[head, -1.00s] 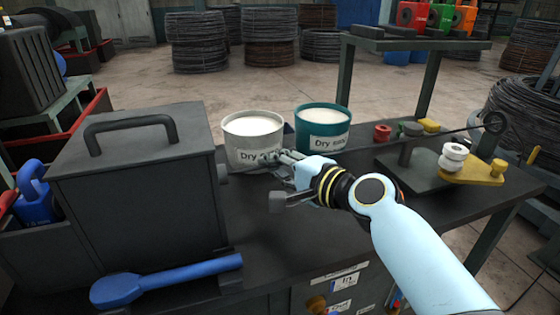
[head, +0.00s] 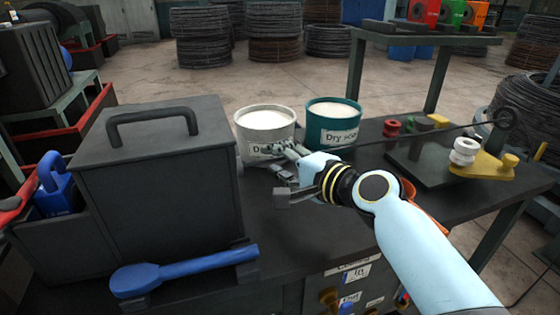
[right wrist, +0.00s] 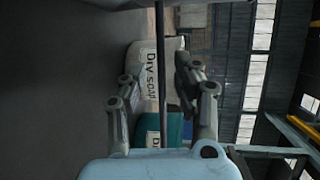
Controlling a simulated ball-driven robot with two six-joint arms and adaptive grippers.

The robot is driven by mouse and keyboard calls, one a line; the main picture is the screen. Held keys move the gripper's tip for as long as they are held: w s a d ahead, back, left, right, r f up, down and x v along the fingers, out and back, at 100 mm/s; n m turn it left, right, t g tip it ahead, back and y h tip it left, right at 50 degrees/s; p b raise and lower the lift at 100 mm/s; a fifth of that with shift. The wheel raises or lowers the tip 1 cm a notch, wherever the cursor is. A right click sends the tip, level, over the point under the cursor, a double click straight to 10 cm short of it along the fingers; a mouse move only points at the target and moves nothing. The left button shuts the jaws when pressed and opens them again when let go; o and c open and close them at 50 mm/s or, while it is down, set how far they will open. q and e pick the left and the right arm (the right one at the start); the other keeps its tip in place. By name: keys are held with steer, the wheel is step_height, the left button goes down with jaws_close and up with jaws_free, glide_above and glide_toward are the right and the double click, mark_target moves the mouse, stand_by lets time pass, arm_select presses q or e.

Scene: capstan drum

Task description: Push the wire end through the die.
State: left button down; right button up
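The wire (head: 400,140) is a thin dark rod. It runs left from a round eye (head: 505,117) over a stand at the right towards my right gripper (head: 277,157). In the right wrist view the wire (right wrist: 161,60) passes between the two fingers, with gaps on both sides, so the gripper (right wrist: 160,88) looks open around it. The dark box with a handle (head: 150,180) stands left of the gripper, with a short stub on its right face. I cannot make out the die's hole or the wire's end. My left gripper is not in view.
A white bucket (head: 266,122) and a teal bucket (head: 332,122), labelled dry soap, stand just behind the gripper. White rollers (head: 464,152) on a yellow arm (head: 490,166) are at the right. A blue tool (head: 180,272) lies in front of the box.

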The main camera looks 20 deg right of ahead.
steer(key=v, duration=1.2)
steer(key=shift+s, duration=0.1)
